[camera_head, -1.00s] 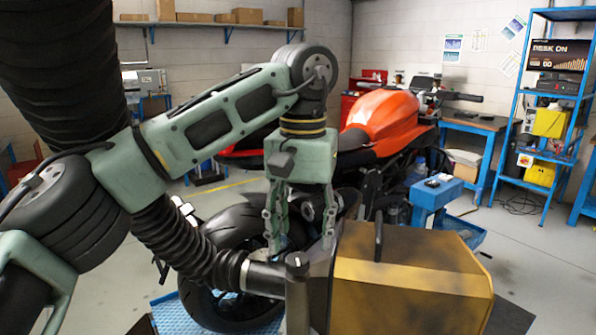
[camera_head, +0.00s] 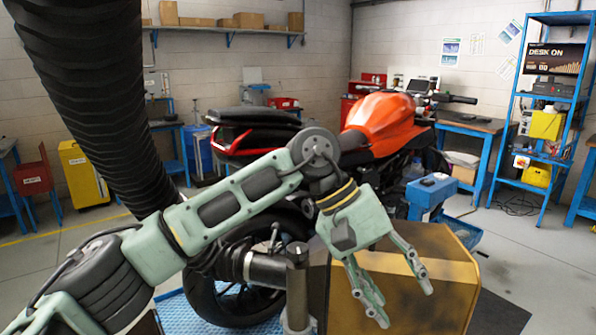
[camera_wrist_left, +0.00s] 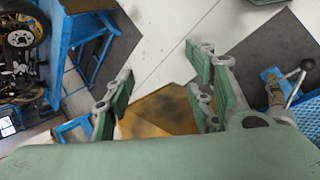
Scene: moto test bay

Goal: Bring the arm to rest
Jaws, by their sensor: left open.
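My left arm comes in from the lower left in the head view. Its left gripper (camera_head: 405,294) is open and empty, tilted down to the right in front of the yellow-brown box (camera_head: 455,290). In the left wrist view the two green finger pairs of the gripper (camera_wrist_left: 160,95) stand wide apart with nothing between them. The box top (camera_wrist_left: 158,112) shows below and beyond them. My right gripper is in neither view.
An orange motorcycle (camera_head: 385,117) stands behind the arm, its rear wheel over a blue mat (camera_head: 175,312). A large black hose (camera_head: 85,90) hangs at the left. A blue stand (camera_head: 432,190) is right of the motorcycle. A blue shelf (camera_head: 520,105) stands farther right. Grey floor (camera_head: 530,240) is open at right.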

